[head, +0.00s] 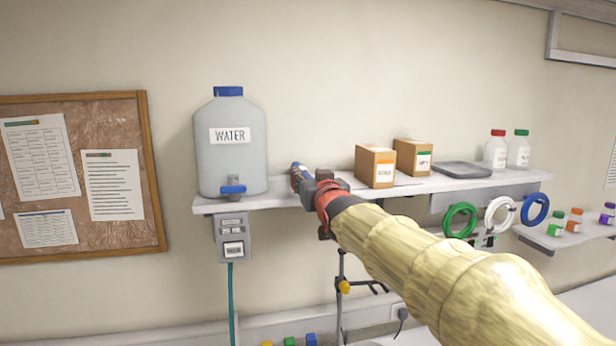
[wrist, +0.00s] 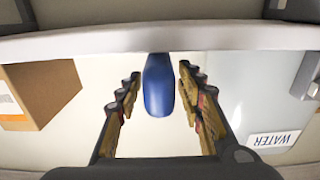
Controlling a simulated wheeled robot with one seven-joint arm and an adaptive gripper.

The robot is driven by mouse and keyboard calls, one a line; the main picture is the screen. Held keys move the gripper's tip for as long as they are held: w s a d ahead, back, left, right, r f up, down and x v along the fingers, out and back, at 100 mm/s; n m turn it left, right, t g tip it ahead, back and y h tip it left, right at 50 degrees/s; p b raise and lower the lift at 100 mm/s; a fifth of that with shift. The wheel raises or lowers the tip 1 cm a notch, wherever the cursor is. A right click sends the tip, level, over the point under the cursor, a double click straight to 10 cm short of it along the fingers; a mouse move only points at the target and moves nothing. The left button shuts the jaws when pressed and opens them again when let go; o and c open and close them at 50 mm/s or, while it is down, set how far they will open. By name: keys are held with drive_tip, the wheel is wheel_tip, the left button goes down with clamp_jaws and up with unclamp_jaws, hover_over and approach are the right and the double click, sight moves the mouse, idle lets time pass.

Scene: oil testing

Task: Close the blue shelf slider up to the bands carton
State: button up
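In the wrist view, which looks upside down, the blue slider (wrist: 158,88) stands between the two fingers of my gripper (wrist: 159,76). The fingers are open, with a gap on both sides of it. In the head view my gripper (head: 304,178) is at the shelf's edge, between the water jug and the cartons, and hides most of the slider; a bit of blue (head: 297,167) shows at its tip. The carton with an orange label (head: 375,166) stands right of my gripper; a carton also shows at the left of the wrist view (wrist: 42,92). Its label is unreadable.
A second carton with a green label (head: 412,157) stands behind, to the right. The large water jug (head: 231,150) is left of my gripper. The white shelf (head: 270,200) carries these, a grey tray (head: 462,169) and two bottles. Coloured rings (head: 497,216) hang below.

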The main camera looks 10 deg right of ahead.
drive_tip(key=shift+c, duration=0.6)
drive_tip(key=c, duration=0.7)
clamp_jaws()
